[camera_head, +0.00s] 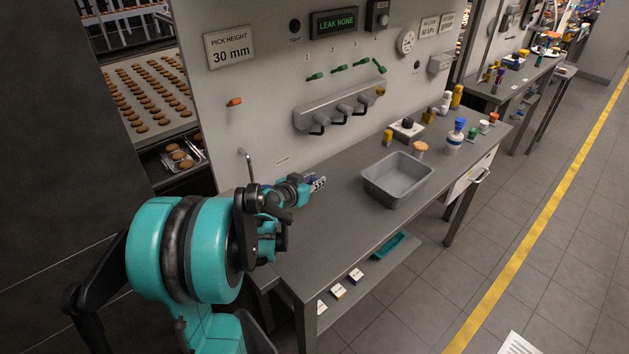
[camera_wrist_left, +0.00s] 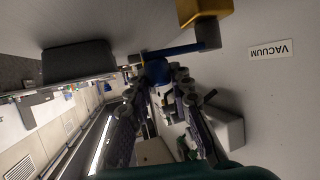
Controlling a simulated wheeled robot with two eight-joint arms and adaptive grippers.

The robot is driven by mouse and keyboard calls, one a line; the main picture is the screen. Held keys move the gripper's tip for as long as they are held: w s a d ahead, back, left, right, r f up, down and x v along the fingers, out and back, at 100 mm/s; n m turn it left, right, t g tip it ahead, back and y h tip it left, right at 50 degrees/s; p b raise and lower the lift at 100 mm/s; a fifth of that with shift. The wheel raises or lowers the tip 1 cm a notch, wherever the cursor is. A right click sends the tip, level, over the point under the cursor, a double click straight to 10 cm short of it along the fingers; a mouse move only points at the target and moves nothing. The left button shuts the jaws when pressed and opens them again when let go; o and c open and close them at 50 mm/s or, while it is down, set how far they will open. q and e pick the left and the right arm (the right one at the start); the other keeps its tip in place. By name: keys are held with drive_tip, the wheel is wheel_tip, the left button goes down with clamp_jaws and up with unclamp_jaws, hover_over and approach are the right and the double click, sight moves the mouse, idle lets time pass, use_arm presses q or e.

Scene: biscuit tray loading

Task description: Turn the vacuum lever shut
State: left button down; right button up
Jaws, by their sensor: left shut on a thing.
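In the left wrist view, the vacuum lever (camera_wrist_left: 181,49) is a blue bar running sideways from a dark pivot under a yellow valve body (camera_wrist_left: 203,10). A round blue knob (camera_wrist_left: 156,72) is at its other end. The upside-down VACUUM label (camera_wrist_left: 271,51) is on the wall beside it. My left gripper (camera_wrist_left: 158,80) is shut on the lever's knob, one finger on each side. In the head view, my left gripper (camera_head: 316,184) is low by the wall, above the bench's left part. The lever cannot be made out there. My right gripper is not in view.
A grey bin (camera_head: 398,178) stands on the bench (camera_head: 345,226), right of my left gripper. A manifold (camera_head: 340,108) with several dark nozzles and green levers is on the wall above. Bottles (camera_head: 455,137) stand at the right.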

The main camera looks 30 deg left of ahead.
use_arm(q)
drive_tip(key=c, duration=1.3)
unclamp_jaws()
drive_tip(key=shift+f, duration=0.1)
drive_tip(key=shift+v, duration=3.8)
